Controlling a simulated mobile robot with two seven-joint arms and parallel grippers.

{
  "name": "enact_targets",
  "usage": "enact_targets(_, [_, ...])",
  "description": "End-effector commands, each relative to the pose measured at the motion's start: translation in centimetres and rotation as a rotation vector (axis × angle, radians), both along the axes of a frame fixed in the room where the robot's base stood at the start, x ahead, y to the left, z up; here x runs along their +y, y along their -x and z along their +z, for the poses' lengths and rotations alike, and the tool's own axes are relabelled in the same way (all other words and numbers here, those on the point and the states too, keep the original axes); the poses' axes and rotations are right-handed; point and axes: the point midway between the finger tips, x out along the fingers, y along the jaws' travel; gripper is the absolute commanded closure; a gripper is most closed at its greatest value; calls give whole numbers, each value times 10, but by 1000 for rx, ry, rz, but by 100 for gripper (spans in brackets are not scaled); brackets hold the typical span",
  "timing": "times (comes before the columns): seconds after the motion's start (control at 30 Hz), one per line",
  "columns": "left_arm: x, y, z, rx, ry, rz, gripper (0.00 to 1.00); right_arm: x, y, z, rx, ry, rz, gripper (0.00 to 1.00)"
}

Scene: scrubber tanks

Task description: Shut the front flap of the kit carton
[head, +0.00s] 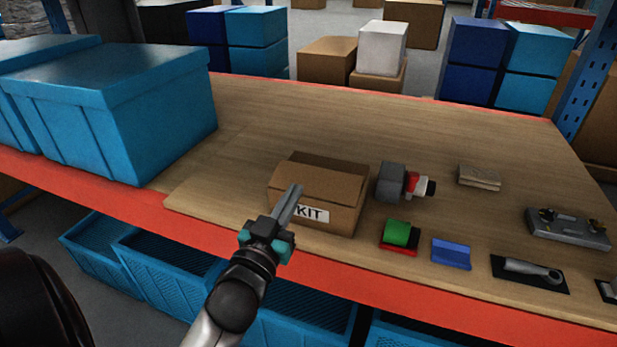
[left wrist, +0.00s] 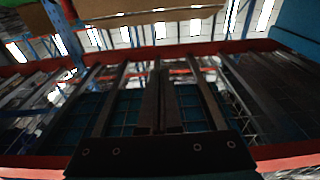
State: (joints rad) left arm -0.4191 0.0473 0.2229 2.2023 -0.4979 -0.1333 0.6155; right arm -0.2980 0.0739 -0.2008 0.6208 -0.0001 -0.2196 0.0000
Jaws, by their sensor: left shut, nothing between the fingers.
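The kit carton (head: 343,217) is a brown cardboard box on the wooden bench top, with a white KIT label on its front wall. Its back flap (head: 322,160) stands tilted up at the far edge. A brown panel slopes over the top; I cannot tell clearly whether it is the front flap. My left gripper (head: 298,188) is shut and empty, its fingertips overlapping the carton's front left top edge in the head view; contact cannot be told. The closed fingers also show in the left wrist view (left wrist: 160,80). My right gripper is not in view.
A lidded blue crate (head: 130,120) stands left of the carton. A grey part (head: 391,182), a green block (head: 398,233) and a blue block (head: 451,254) lie close on the right. The bench behind the carton is clear. A red beam (head: 400,287) runs along the front edge.

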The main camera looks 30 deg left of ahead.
Motion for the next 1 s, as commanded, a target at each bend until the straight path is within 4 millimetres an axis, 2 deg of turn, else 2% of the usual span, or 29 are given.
enact_targets(0.17, [4,-18,5,-4,0,-1,100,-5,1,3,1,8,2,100])
enact_targets(0.7, [25,-98,13,-1,3,2,100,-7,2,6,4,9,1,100])
enact_targets(0.8, [25,-101,-8,2,7,2,100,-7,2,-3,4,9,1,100])
enact_targets(1.0, [27,-107,-23,0,5,1,100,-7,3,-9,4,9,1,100])
